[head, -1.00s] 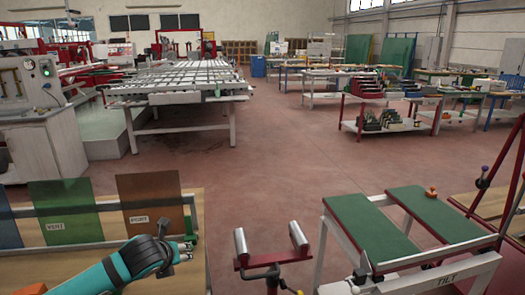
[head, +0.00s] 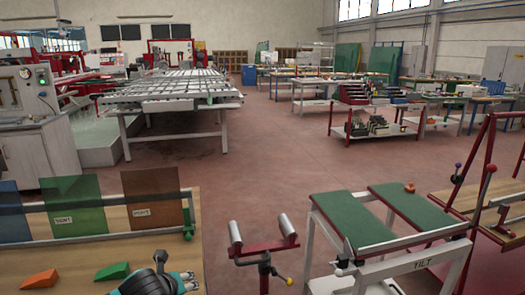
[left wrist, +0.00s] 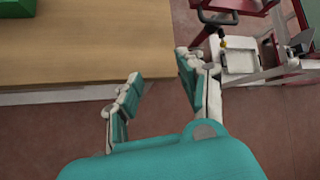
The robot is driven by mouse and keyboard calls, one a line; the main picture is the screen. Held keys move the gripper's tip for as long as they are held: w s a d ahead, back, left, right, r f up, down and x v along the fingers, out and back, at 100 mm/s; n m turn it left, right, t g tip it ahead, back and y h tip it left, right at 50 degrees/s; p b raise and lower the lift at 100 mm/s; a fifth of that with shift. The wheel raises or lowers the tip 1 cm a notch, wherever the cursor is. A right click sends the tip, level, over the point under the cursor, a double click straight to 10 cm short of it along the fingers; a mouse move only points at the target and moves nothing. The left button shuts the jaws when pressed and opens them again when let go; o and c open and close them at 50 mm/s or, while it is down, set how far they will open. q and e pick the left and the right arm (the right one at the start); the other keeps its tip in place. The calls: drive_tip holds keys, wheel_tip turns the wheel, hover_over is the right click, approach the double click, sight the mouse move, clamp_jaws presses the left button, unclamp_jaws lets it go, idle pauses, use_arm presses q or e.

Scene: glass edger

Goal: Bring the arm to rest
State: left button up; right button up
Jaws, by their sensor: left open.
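My left gripper (head: 184,281) is low in the head view, at the right front edge of the wooden table (head: 60,262). In the left wrist view my left gripper (left wrist: 160,82) is open, its two fingers apart with nothing between them. Below it are the table's edge and the reddish floor. My right gripper is in neither view.
A green wedge (head: 112,271) and an orange wedge (head: 39,279) lie on the table. A rack holds blue, green (head: 74,206) and brown (head: 152,198) panels. A roller stand (head: 264,243) and a green-topped tilt table (head: 350,219) stand right. Floor between is clear.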

use_arm(q)
drive_tip(key=s+d+f+n+g+h, duration=0.1)
drive_tip(key=s+d+f+n, duration=0.3)
drive_tip(key=s+n, duration=0.3)
drive_tip(key=s+d+f+n+g+h, duration=0.1)
drive_tip(key=s+d+f+n, duration=0.25)
drive_tip(key=s, duration=0.45)
drive_tip(key=s+a+f+n+g+y, duration=0.15)
drive_tip(key=s+a+n, duration=0.25)
drive_tip(key=s+n, duration=0.55)
drive_tip(key=s+a+f+n+g+y, duration=0.1)
drive_tip(key=s+a+f+n+g, duration=0.2)
drive_tip(key=s+n, duration=0.6)
drive_tip(key=s+f+m, duration=0.1)
drive_tip(key=s+f, duration=0.2)
drive_tip(key=f, duration=2.4)
drive_tip(key=s+a+f, duration=0.1)
drive_tip(key=s+f, duration=0.6)
drive_tip(key=s, duration=0.1)
drive_tip(key=s+a+f+g, duration=0.1)
drive_tip(key=s+a+f, duration=0.1)
drive_tip(key=s+f, duration=0.5)
drive_tip(key=shift+s+a+f, duration=0.3)
drive_tip(key=shift+s+f, duration=0.05)
drive_tip(key=shift+s, duration=0.2)
